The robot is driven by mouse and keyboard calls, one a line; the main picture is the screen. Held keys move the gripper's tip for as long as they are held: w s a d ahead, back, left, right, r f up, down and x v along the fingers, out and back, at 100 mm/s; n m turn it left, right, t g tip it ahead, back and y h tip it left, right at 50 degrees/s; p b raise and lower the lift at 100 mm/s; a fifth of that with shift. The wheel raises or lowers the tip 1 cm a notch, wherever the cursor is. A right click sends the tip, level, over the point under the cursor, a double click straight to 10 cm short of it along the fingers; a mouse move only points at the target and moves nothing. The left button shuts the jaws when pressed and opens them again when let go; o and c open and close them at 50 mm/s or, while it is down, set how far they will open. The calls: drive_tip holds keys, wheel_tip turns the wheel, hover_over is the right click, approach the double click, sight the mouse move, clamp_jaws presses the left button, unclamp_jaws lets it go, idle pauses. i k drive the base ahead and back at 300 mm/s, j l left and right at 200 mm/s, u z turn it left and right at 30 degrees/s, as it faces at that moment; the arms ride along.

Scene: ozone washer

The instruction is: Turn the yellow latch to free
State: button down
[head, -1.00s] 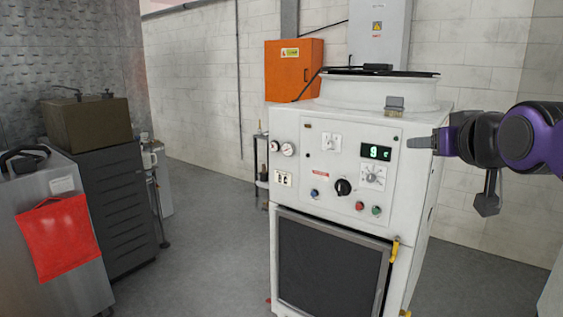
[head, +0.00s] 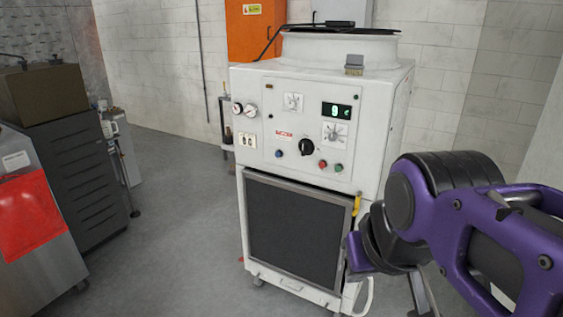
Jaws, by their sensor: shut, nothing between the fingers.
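The white washer (head: 384,105) stands in the middle of the head view, its dark-windowed front door (head: 300,225) shut. The yellow latch (head: 357,204) is at the upper right corner of the door and looks roughly upright. My gripper (head: 352,270) is just below the latch in the picture, at the right edge of the door; its purple body shows, its fingers are mostly hidden. It is shut and empty. I cannot tell whether it touches the washer. The lower right edge of the door is partly covered by my gripper.
The control panel with knobs, gauges and a lit display (head: 337,110) is above the door. An orange box (head: 250,35) hangs on the wall behind. Dark cabinets (head: 70,175) and a red cloth (head: 30,215) are at left. Grey floor (head: 175,250) is clear between.

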sight(358, 195)
drive_tip(key=i+l, duration=0.6)
drive_tip(key=i, duration=0.15)
